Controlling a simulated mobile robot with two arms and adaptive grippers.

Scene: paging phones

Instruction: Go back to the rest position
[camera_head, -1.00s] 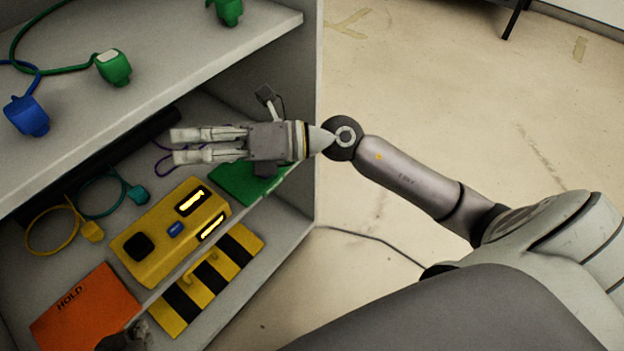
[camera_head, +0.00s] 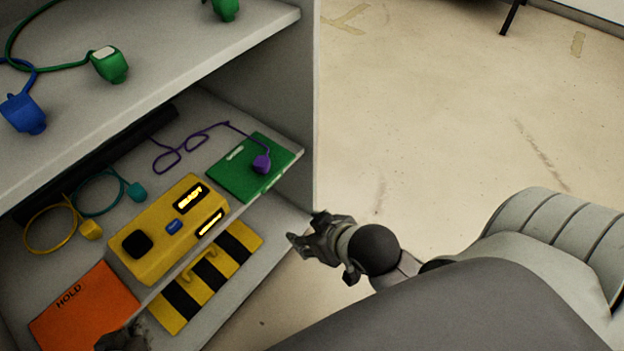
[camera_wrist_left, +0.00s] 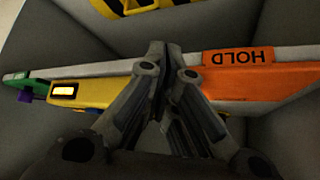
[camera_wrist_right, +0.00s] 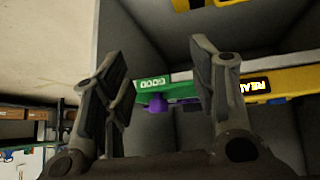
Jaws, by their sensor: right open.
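My right gripper (camera_head: 312,238) is outside the shelf, just right of its side wall, in the head view. In the right wrist view it (camera_wrist_right: 160,62) is open and empty, facing the shelf front. My left gripper (camera_head: 125,338) shows only partly at the bottom edge of the head view, by the orange HOLD pad. In the left wrist view its fingers (camera_wrist_left: 164,58) are closed together with nothing visible between them, in front of the shelf edge.
The lower shelf holds a yellow box (camera_head: 150,250) with a lit display, an orange HOLD pad (camera_head: 85,310), a green pad (camera_head: 232,178) with a purple plug (camera_head: 261,164) on it, and teal (camera_head: 136,192) and yellow plugs (camera_head: 91,230). Floor (camera_head: 430,120) to the right is clear.

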